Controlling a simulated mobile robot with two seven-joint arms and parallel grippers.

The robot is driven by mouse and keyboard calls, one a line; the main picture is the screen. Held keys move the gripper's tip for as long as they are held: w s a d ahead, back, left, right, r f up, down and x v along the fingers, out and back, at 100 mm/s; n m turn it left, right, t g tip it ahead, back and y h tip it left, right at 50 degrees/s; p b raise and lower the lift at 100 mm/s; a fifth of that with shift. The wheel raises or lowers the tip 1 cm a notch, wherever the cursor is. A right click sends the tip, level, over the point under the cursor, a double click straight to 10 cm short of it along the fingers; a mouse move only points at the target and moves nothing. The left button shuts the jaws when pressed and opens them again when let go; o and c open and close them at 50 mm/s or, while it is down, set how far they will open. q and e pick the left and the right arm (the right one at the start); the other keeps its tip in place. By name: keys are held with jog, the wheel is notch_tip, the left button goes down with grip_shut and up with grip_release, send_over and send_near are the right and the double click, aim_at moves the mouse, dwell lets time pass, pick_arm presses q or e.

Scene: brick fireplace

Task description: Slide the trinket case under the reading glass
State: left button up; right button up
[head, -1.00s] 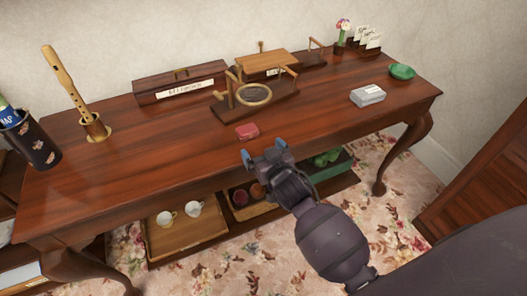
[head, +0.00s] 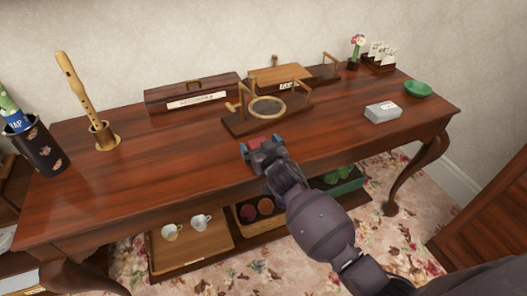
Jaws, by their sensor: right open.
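The small red trinket case (head: 259,143) lies on the table just in front of the reading glass stand, partly hidden by my gripper. The reading glass (head: 267,108) is a round brass-rimmed lens held over a dark wooden stand with upright posts. My right gripper (head: 261,146) is open, low over the table, with its blue-tipped fingers spread to either side of the case. I cannot tell whether the fingers touch it. My left gripper is out of view.
A long wooden box (head: 193,94) and a raised wooden board (head: 286,75) stand behind. A grey box (head: 383,112) and green bowl (head: 418,89) are at right. A flute in a brass holder (head: 105,137) and dark cup (head: 44,147) stand left. Table left of my gripper is clear.

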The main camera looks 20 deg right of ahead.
jog(key=shift+w, duration=0.2)
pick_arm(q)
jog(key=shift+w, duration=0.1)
pick_arm(e)
jog(key=shift+c, duration=0.3)
jog(key=c, duration=1)
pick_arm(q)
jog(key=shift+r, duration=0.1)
pick_arm(e)
jog(key=shift+o, duration=0.2)
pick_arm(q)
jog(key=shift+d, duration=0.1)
pick_arm(e)
jog(key=shift+d, duration=0.15)
jog(key=shift+d, duration=1)
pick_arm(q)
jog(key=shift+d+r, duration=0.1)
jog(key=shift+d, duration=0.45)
